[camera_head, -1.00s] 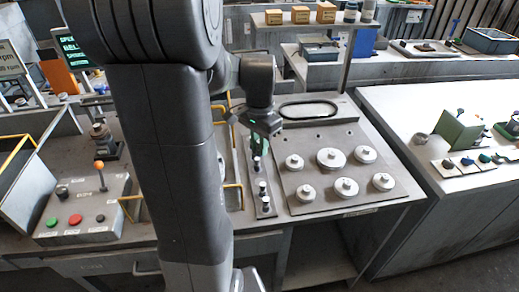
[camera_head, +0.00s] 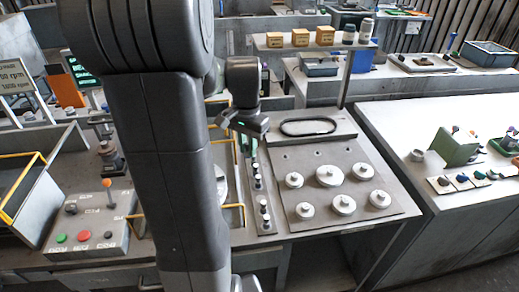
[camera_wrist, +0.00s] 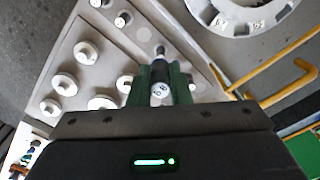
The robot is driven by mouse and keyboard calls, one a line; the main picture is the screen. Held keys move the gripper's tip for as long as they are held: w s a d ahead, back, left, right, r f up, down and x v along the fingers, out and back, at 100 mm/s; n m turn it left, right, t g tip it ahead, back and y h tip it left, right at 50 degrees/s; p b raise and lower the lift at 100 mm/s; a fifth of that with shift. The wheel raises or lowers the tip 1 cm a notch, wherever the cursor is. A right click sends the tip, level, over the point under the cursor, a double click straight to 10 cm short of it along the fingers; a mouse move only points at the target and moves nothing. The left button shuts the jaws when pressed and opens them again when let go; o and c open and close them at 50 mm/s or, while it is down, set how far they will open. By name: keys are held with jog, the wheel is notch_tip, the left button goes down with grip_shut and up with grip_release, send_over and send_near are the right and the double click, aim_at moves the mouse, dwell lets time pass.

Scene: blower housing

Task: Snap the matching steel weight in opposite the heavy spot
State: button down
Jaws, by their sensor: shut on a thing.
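My gripper (camera_head: 246,140) is above the narrow rack strip (camera_head: 253,204). In the wrist view its green fingers (camera_wrist: 160,88) are shut on a small steel weight (camera_wrist: 161,88). The weight has a dark band and a pale end with a marking too small to read. Several small weights stand on the strip, one of them near its front end (camera_head: 265,223). A pale ring with number marks (camera_wrist: 240,14), seemingly the rotor, shows at the top right of the wrist view. Its heavy spot cannot be made out. My arm hides most of it in the head view.
Several round knobbed discs (camera_head: 329,175) sit on the grey plate (camera_head: 375,160) right of the strip. Yellow rails (camera_wrist: 275,95) border the ring. A control box (camera_head: 88,222) with buttons stands at the left. The right bench (camera_head: 430,120) holds a green block (camera_head: 457,147).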

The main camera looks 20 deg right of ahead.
jog(key=w+a+r+n+p, duration=0.4)
jog(key=w+a+r+n, duration=0.15)
jog(key=a, duration=0.25)
jog(key=shift+n, duration=0.35)
jog(key=f+b, duration=0.5)
jog(key=f, duration=0.3)
jog(key=f+b, duration=0.5)
jog(key=f, duration=0.3)
jog(key=shift+s+d+f, duration=0.1)
jog(key=shift+s+f, duration=0.1)
